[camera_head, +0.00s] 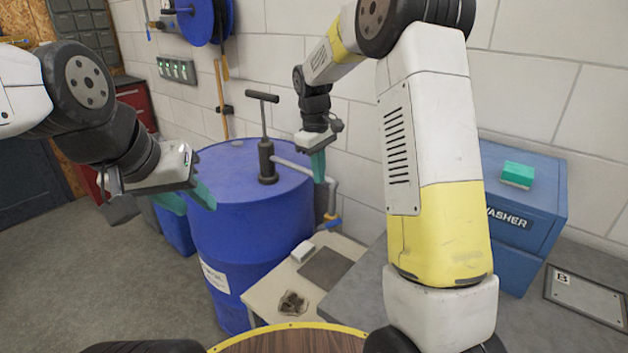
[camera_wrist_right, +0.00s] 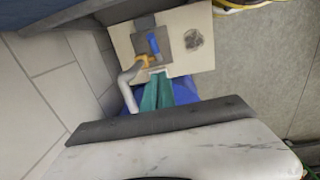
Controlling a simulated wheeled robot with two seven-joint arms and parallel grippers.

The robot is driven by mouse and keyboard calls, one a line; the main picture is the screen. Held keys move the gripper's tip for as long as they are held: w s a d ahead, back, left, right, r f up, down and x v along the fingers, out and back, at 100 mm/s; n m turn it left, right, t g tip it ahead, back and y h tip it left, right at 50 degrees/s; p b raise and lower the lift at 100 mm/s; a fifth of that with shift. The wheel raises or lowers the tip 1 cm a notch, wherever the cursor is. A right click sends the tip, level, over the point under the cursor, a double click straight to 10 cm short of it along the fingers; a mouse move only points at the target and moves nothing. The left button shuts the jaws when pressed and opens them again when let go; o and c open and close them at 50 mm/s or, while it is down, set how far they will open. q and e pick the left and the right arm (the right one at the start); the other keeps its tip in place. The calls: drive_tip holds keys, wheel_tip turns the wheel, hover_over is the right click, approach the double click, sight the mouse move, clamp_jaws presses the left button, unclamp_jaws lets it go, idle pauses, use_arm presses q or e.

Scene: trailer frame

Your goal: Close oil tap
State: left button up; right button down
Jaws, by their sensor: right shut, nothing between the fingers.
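The oil tap (camera_head: 329,222) is at the lower end of a grey pipe (camera_head: 331,190) that runs from the hand pump on the blue barrel. It has a blue handle and an orange-yellow part. It also shows in the right wrist view, where its blue handle (camera_wrist_right: 153,43) lies beyond my fingertips. My right gripper (camera_head: 318,178) is above the tap, beside the pipe, with its teal fingers pointing down. Its fingers (camera_wrist_right: 157,78) are together, empty and apart from the handle. My left gripper (camera_head: 196,207) is in front of the barrel's left side, with its teal fingers spread and empty.
The blue barrel (camera_head: 246,235) carries an upright T-handled pump (camera_head: 266,155). A low beige table (camera_head: 262,296) below the tap holds a grey plate, a white block and a dark stain. A blue washer (camera_head: 525,225) stands at right. A white block wall is close behind the pipe.

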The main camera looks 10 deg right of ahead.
approach(326, 225)
drive_tip(key=f, duration=0.1)
drive_tip(key=shift+d+f, duration=0.2)
drive_tip(key=shift+f, duration=0.3)
drive_tip(key=shift+d+f, duration=0.2)
drive_tip(key=shift+f, duration=0.3)
drive_tip(key=shift+s+d+f, duration=0.15)
drive_tip(key=shift+d+f, duration=0.25)
drive_tip(key=shift+f, duration=0.05)
